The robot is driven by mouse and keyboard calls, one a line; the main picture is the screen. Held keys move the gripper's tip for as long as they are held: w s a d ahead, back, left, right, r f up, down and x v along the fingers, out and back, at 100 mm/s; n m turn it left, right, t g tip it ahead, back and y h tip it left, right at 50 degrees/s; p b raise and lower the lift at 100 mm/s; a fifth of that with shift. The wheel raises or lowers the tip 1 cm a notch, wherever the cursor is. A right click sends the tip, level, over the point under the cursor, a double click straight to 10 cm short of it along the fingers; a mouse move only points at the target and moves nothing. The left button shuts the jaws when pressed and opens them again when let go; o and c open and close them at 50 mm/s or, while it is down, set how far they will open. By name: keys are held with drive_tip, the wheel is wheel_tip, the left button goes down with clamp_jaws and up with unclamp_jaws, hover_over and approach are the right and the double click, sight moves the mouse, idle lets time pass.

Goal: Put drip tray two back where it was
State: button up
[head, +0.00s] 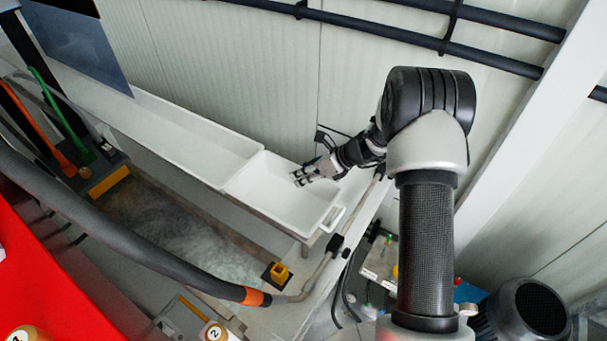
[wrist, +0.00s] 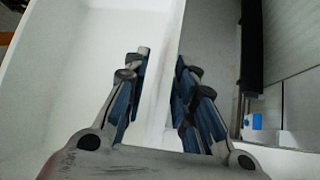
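A white, shallow tray (head: 268,192) with a handle at its right end sits on a ledge along the wall in the head view. I see no number on it, so I cannot tell if it is drip tray two. My gripper (head: 296,180) is over the tray, near its wall-side edge. In the wrist view my gripper (wrist: 162,58) has its two fingers apart. A white tray wall runs lengthwise below and between the fingers, with the white tray floor (wrist: 75,75) on the left. I cannot tell whether the fingers touch it.
A longer white tray (head: 190,137) adjoins on the left. Ribbed wall panels and dark pipes (head: 400,32) are behind. A thick dark hose with an orange end (head: 255,297) and a yellow block (head: 280,273) lie in front. A dark motor-like cylinder (head: 530,308) stands at lower right.

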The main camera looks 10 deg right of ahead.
drive_tip(key=v, duration=1.2)
drive_tip(key=s+a+r+n+g+h, duration=0.25)
drive_tip(key=s+a+r+n, duration=0.55)
drive_tip(key=s+r+n, duration=0.5)
drive_tip(key=s+r+n+t+h, duration=0.1)
drive_tip(key=s+r+n+h, duration=0.1)
drive_tip(key=s+n, duration=0.5)
drive_tip(key=s+r+n+t+h, duration=0.1)
drive_tip(key=s+r+n+h, duration=0.1)
drive_tip(key=s+n, duration=0.6)
drive_tip(key=s+h, duration=0.1)
drive_tip(key=s, duration=0.3)
drive_tip(key=shift+d, duration=0.4)
drive_tip(key=shift+s, duration=0.1)
wheel_tip(320, 180, down, 20)
drive_tip(key=b, duration=1.9)
drive_tip(key=shift+r+b, duration=0.15)
drive_tip(key=shift+b, duration=0.25)
